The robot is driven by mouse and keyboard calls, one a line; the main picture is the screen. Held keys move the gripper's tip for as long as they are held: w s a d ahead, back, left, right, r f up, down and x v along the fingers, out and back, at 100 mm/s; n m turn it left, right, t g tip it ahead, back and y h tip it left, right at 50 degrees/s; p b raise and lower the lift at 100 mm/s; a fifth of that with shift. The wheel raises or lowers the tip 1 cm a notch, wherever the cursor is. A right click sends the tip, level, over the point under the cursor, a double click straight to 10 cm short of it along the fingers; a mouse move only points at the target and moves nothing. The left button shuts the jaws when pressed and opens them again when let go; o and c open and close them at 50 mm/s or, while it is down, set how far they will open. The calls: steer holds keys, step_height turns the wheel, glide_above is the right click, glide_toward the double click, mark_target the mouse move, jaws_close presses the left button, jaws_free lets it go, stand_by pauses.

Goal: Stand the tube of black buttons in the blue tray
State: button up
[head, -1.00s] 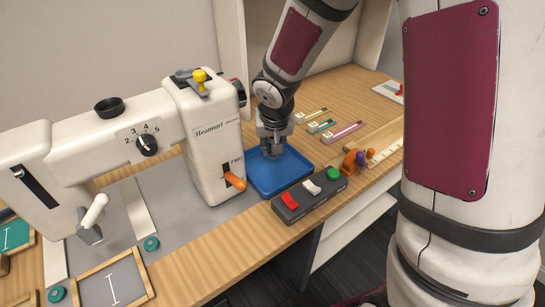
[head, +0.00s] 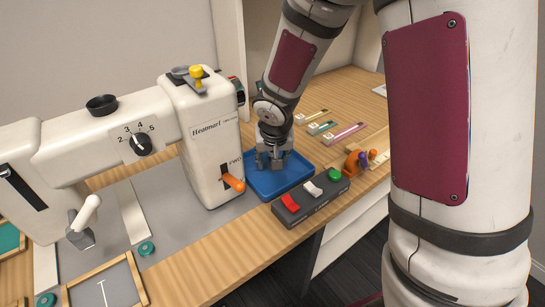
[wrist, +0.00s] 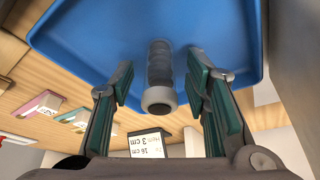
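The tube of black buttons (wrist: 159,68) stands in the blue tray in the wrist view, its pale grey cap towards my camera and its dark body reaching down to the tray floor. It looks upright. My gripper (wrist: 161,88) is open, with a green-padded finger on each side of the tube and a clear gap on both sides. In the head view my gripper (head: 273,160) is low over the blue tray (head: 294,184), and the tube cannot be made out clearly between the fingers. The tray also shows in the wrist view (wrist: 85,35).
The white sewing machine (head: 205,140) with an orange lever (head: 233,183) stands close left of the tray. A switch box (head: 311,199) with red, white and green buttons sits in front. Small coloured labelled strips (head: 322,127) lie behind right. An orange dispenser (head: 356,160) stands at right.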

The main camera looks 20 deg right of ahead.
steer(key=p+v, duration=0.4)
steer(key=v, duration=0.8)
steer(key=shift+s+r, duration=0.15)
steer(key=s+d+r+h, duration=0.1)
steer(key=s+d+r, duration=0.3)
steer(key=s+r, duration=0.6)
steer(key=s+a+r+n+g+y, duration=0.1)
steer(key=s+a+n+g+y, duration=0.1)
steer(key=s, duration=1.7)
steer(key=shift+s+r+n, duration=0.2)
steer(key=shift+s+n, duration=0.2)
